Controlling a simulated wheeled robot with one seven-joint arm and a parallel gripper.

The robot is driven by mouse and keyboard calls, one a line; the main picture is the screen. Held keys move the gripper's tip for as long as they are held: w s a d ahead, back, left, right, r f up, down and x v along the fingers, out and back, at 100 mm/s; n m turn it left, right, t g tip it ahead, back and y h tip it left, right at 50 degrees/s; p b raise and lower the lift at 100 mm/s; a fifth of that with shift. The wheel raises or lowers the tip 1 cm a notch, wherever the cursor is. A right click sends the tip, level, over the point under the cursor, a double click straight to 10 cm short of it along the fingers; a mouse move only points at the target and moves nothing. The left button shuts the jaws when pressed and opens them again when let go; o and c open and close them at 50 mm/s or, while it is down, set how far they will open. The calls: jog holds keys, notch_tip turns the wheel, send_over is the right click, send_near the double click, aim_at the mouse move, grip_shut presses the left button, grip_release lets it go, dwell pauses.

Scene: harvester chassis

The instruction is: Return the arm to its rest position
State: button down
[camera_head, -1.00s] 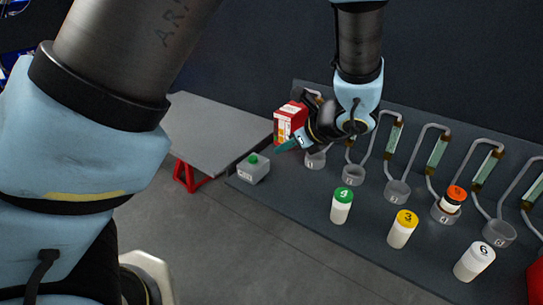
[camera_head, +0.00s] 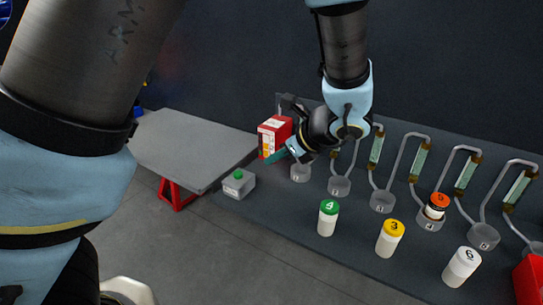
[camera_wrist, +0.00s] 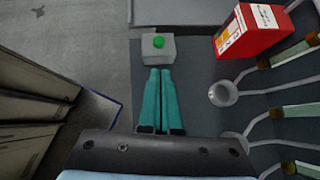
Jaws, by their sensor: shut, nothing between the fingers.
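My gripper (camera_head: 275,156) is at the end of my arm, over the left end of the dark bench. In the wrist view its two teal fingers (camera_wrist: 160,72) lie side by side, shut and empty. They point toward a small grey box with a green cap (camera_wrist: 157,45), which also shows in the head view (camera_head: 238,184). In the head view the fingertips are beside the red and white box (camera_head: 275,137); I cannot tell whether they touch it.
The dark bench (camera_head: 290,225) holds a green-capped bottle (camera_head: 328,217), a yellow-capped bottle (camera_head: 390,238), a white bottle (camera_head: 461,267) and an orange-capped bottle (camera_head: 437,205) in a cup. Several cups with bent pipes line the back. A grey table (camera_head: 185,150) stands left.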

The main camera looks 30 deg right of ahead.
jog(key=w+a+r+n+g+h, duration=0.1)
jog(key=w+a+n+g, duration=0.1)
jog(key=a+n, duration=1.3)
jog(key=w+a+r+n+g+h, duration=0.1)
jog(key=a+n+g, duration=0.4)
jog(key=a+n, duration=1.1)
jog(key=w+a+h, duration=0.1)
jog(key=w+a, duration=0.1)
jog(key=a, duration=0.1)
jog(key=shift+a, duration=0.3)
jog(key=shift+s, duration=0.1)
